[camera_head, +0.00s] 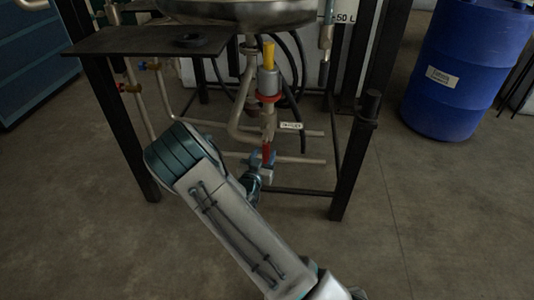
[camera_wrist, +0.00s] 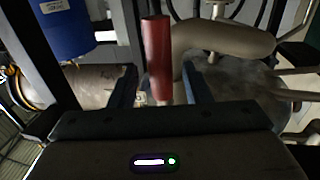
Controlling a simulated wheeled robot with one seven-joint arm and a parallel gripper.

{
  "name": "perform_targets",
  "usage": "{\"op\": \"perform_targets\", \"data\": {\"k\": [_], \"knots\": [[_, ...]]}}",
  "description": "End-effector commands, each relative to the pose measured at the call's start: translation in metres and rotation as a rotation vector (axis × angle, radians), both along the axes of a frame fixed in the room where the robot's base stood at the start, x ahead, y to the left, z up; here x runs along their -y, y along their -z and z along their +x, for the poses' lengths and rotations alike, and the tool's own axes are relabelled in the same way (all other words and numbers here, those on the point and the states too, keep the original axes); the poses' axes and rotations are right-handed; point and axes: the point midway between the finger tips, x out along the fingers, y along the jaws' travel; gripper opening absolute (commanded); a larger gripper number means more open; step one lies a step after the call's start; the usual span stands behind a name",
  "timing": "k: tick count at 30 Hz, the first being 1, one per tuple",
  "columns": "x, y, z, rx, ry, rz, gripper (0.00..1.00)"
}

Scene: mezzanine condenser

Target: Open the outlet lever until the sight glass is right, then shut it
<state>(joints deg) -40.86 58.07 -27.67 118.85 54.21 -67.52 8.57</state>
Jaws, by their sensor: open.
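The red lever (camera_head: 266,152) hangs below the pipework under the vessel, near a small white label (camera_head: 290,126). In the wrist view the red lever (camera_wrist: 157,58) stands upright between the two dark fingers. My gripper (camera_wrist: 159,80) is open, with a finger on each side of the lever and visible gaps to both. In the head view my gripper (camera_head: 260,167) is partly hidden by the lever and my arm. Above the lever is a grey fitting (camera_head: 269,84) with a yellow top and a red ring. I cannot tell which part is the sight glass, nor its level.
A dark metal frame with a front right leg (camera_head: 347,170) surrounds the pipes. A flat dark plate (camera_head: 140,40) juts out at upper left. A blue drum (camera_head: 462,70) stands at right. Bent pipes (camera_wrist: 235,38) lie close behind the lever. The front floor is clear.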

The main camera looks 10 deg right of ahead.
Motion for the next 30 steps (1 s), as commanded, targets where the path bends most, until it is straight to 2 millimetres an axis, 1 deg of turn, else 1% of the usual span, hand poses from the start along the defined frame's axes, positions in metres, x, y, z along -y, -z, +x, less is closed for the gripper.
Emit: {"op": "perform_targets", "data": {"k": [1, 3, 6, 9, 16, 17, 18, 20, 21, 22, 23, 24, 30], "knots": [[0.004, 0.001, 0.007, 0.002, 0.001, 0.0, 0.44], [0.008, 0.001, 0.014, 0.002, 0.001, 0.001, 0.44], [0.011, 0.001, 0.02, 0.001, 0.0, 0.0, 0.44], [0.013, 0.0, 0.024, 0.001, -0.001, 0.0, 0.44], [0.013, 0.0, 0.024, 0.0, -0.001, 0.0, 0.44], [0.013, 0.0, 0.024, 0.0, -0.001, 0.0, 0.41], [0.013, 0.0, 0.024, 0.0, -0.001, 0.0, 0.3], [0.013, 0.0, 0.024, 0.0, 0.0, 0.0, 0.13], [0.013, 0.0, 0.024, 0.0, 0.0, 0.0, 0.02], [0.013, 0.0, 0.024, 0.0, 0.0, 0.0, 0.0], [0.013, 0.0, 0.024, 0.0, 0.0, 0.0, 0.0], [0.017, 0.0, 0.023, 0.0, 0.001, -0.001, 0.0], [0.006, 0.0, 0.024, 0.006, -0.009, 0.019, 0.0]]}}
